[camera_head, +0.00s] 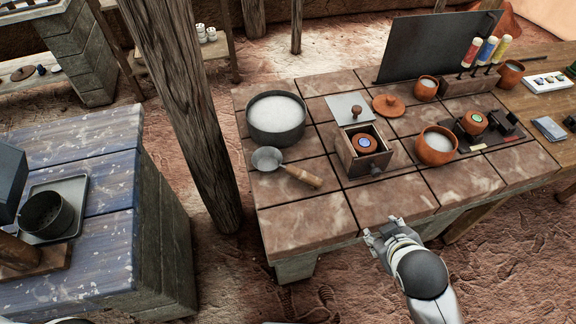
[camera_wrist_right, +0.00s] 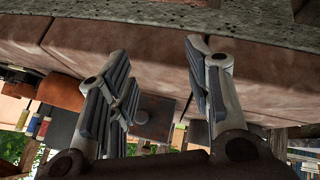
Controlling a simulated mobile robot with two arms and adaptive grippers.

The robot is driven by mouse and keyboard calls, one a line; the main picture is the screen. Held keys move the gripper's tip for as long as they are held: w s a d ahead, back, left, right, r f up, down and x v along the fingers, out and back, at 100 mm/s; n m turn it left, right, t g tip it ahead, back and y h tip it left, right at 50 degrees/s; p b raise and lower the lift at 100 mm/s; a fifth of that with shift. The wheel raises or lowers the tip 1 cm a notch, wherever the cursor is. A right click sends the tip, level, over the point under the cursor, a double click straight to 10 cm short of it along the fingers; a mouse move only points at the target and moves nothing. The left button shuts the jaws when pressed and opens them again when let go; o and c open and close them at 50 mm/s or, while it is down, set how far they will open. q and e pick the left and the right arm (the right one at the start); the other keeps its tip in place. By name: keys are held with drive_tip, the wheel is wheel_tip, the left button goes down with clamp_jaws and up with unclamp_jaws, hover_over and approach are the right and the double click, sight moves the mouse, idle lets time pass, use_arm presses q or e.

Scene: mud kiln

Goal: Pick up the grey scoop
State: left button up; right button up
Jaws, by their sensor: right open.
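The grey scoop (camera_head: 267,159) has a round grey bowl and a wooden handle (camera_head: 304,177). It lies on the tiled table (camera_head: 295,215) near its left side, with the handle pointing right and toward the front. My right gripper (camera_head: 383,231) is at the table's front edge, to the right of and nearer than the scoop, clearly apart from it. In the right wrist view the gripper's two fingers (camera_wrist_right: 160,75) are spread with nothing held between them. I cannot make out the scoop in that view. My left gripper does not show.
A grey pan of white material (camera_head: 276,118) stands behind the scoop. A wooden box (camera_head: 362,151) is right of the handle. A terracotta bowl (camera_head: 436,146) stands farther right. A wooden post (camera_head: 185,90) rises left of the table. The front left tiles are clear.

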drive_tip(key=w+a+r+n+t+y, duration=0.1)
drive_tip(key=w+a+r+n+t, duration=0.2)
drive_tip(key=w+r+n, duration=0.25)
drive_tip(key=w+a+r+n+t+y, duration=0.1)
drive_tip(key=w+a+r+n+t, duration=0.1)
drive_tip(key=w+r+n+t, duration=0.35)
drive_tip(key=w+a+r+n+y, duration=0.3)
drive_tip(key=w+a+n+y, duration=0.35)
drive_tip(key=n, duration=0.65)
drive_tip(key=n+g+y, duration=0.4)
drive_tip(key=n+g, duration=0.6)
drive_tip(key=n, duration=0.9)
approach(295, 169)
drive_tip(key=shift+w+d, duration=0.1)
drive_tip(key=shift+d, duration=0.2)
drive_tip(key=shift+w+a+f, duration=0.1)
drive_tip(key=shift+a+f, duration=0.05)
drive_tip(key=shift+a, duration=0.15)
drive_tip(key=p+x, duration=0.2)
drive_tip(key=x, duration=0.8)
drive_tip(key=shift+a, duration=0.15)
drive_tip(key=shift+c, duration=0.2)
clamp_jaws()
